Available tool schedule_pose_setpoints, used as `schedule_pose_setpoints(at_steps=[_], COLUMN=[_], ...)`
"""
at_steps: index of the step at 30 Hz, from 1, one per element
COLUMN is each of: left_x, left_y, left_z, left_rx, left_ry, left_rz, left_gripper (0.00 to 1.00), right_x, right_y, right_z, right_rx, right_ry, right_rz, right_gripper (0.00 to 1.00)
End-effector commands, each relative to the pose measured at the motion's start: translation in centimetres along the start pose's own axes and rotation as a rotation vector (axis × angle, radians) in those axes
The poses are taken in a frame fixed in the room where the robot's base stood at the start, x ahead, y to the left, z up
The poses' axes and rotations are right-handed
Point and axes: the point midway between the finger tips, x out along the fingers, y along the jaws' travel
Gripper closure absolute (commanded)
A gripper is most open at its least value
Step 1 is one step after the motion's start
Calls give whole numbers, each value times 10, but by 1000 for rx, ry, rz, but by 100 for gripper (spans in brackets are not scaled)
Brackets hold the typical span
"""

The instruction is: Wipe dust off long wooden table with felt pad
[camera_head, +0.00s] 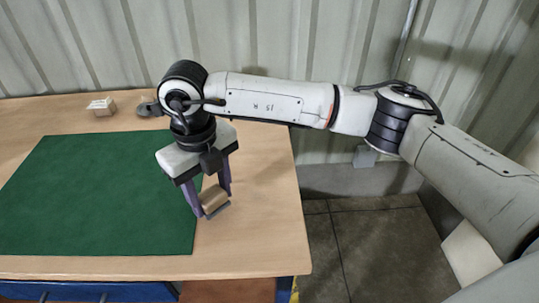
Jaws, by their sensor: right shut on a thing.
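My right gripper (208,203) is shut on a small block with a tan wooden top and a dark grey underside, which looks like the felt pad (214,201). The pad is at the right edge of the green mat, low over the wooden table (262,215). I cannot tell whether its underside touches the tabletop. The table is pale wood and runs off the left of the view. No separate dust patch can be made out. My left gripper is not in view.
A green mat (95,195) covers much of the table. A small whitish box (101,107) and a grey object (149,107), partly behind my arm, stand at the back. A corrugated wall (300,40) rises behind. Tiled floor (370,245) lies right of the table's edge.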

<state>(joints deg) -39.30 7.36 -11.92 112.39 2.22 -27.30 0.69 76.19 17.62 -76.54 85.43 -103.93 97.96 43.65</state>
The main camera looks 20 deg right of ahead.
Motion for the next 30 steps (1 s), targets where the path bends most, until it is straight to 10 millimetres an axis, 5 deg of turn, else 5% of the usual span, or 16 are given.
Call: schedule_pose_setpoints(at_steps=[13, 30], left_x=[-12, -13], left_y=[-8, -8], left_z=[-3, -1], left_rx=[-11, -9], left_ry=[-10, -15], left_rz=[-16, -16], left_gripper=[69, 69], right_x=[-42, -47], right_y=[2, 2], right_z=[1, 1], right_rx=[-4, -4], right_ry=[-2, -2], right_rz=[0, 1], right_gripper=[75, 75])
